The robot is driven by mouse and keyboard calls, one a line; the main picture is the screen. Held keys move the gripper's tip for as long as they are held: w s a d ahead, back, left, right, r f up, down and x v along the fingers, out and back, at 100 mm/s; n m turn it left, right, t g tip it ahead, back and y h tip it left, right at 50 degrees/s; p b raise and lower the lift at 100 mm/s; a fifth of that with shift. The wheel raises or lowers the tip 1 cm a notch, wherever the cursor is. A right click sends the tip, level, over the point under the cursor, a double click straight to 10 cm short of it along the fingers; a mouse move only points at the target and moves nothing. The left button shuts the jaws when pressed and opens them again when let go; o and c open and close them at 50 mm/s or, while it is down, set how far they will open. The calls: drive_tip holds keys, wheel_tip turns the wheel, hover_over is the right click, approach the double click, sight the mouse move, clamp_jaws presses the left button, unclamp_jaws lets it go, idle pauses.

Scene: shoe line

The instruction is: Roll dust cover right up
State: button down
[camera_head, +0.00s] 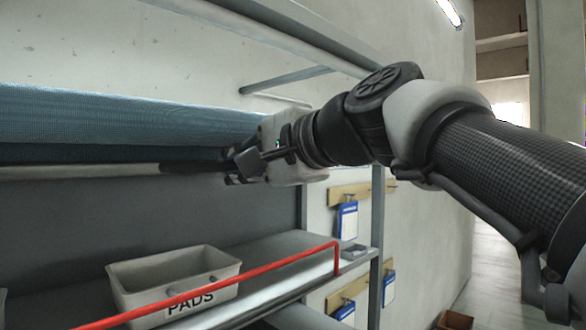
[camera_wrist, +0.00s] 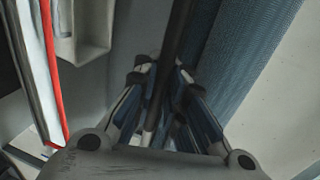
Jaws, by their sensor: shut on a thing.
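The dust cover (camera_head: 120,115) is blue woven fabric, gathered in a thick horizontal band across the upper left in the head view. It also shows at the right in the wrist view (camera_wrist: 245,50). A pale bar (camera_head: 80,171) with a dark end section runs along just under the band. My gripper (camera_head: 232,172) is at the right end of this bar. In the wrist view, my gripper's fingers (camera_wrist: 163,78) are shut around the dark section of the bar (camera_wrist: 176,35). The cover's left end is out of view.
Below is a shelf (camera_head: 290,245) with a red rail (camera_head: 220,275) along its front and a grey bin (camera_head: 150,270) marked PADS. A rack post (camera_head: 377,230) stands at right. Grey frame beams (camera_head: 270,30) run above my gripper.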

drive_tip(key=shift+s+r, duration=0.15)
drive_tip(key=shift+r, duration=0.35)
drive_tip(key=c, duration=2)
unclamp_jaws()
drive_tip(key=shift+d, duration=0.1)
drive_tip(key=o, duration=0.3)
drive_tip(key=shift+d+f, duration=0.1)
drive_tip(key=shift+o, duration=0.2)
drive_tip(key=shift+f, duration=0.2)
